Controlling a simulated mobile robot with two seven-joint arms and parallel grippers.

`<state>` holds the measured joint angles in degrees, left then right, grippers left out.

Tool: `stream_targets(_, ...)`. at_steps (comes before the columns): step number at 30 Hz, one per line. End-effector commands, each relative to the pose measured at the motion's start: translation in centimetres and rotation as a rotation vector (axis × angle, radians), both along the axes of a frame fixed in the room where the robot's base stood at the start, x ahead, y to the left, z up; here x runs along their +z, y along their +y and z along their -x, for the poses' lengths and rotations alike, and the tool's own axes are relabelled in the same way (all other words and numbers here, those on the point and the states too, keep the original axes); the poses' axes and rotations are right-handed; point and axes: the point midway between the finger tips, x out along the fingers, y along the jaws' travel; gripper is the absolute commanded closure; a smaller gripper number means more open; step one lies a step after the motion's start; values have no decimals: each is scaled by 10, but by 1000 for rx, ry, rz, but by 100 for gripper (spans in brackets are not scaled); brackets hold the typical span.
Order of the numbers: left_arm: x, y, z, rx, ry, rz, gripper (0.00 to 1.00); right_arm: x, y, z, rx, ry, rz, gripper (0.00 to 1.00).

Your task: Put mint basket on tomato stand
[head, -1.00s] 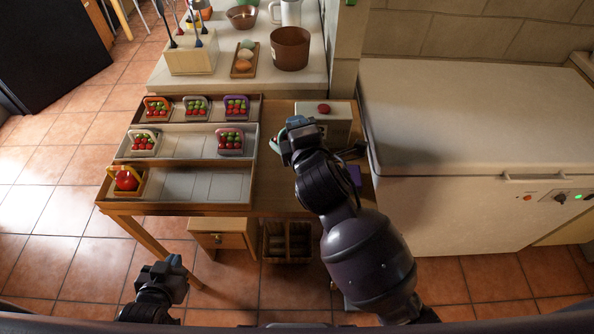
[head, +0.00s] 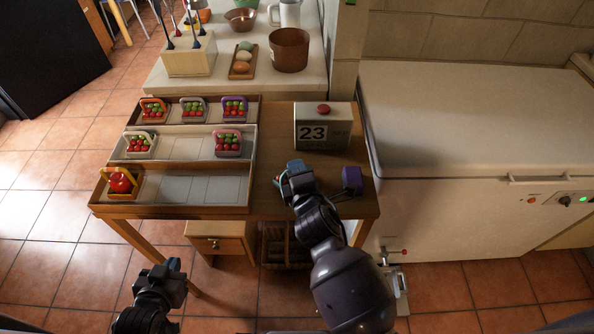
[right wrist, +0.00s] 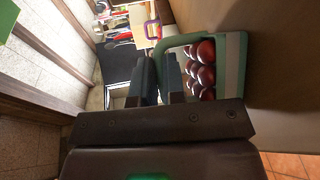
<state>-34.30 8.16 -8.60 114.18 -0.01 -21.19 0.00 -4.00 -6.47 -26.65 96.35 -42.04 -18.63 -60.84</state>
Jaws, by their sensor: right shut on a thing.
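The mint basket (right wrist: 237,62) is pale green with dark red tomatoes in it. My right gripper (right wrist: 158,80) is shut on its handle. In the head view the right gripper (head: 290,177) is over the right part of the table and hides most of the basket. The tomato stand (head: 205,187) is a three-tier tray to its left. Its back tier holds orange, grey and purple baskets. The middle tier holds a white basket (head: 140,146) and a pink basket (head: 229,145) with a gap between. The front tier holds a yellow basket (head: 120,182) at its left end. My left gripper (head: 168,275) is low at the left, its jaws unclear.
A white box marked 23 (head: 322,128) with a red knob stands behind my right gripper. A purple object (head: 352,179) is just right of the gripper. A white chest freezer (head: 470,120) borders the table's right side. The counter behind holds a brown pot (head: 289,50).

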Motion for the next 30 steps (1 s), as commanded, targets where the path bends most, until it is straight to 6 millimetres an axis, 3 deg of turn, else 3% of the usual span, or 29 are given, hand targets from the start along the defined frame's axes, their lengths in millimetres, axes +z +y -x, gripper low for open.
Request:
stream_targets(11,-3,0,0,0,1,0,100,-3,0,0,0,0,1,100)
stream_targets(12,-3,0,1,0,2,0,100,-4,0,0,0,0,1,88)
stream_targets(17,-4,0,2,1,6,0,100,-3,0,0,0,0,1,64)
stream_targets(27,-3,1,4,2,8,0,100,0,0,0,0,-1,1,64)
stream_targets(30,-2,1,3,2,7,0,100,1,-3,8,-1,0,1,64)
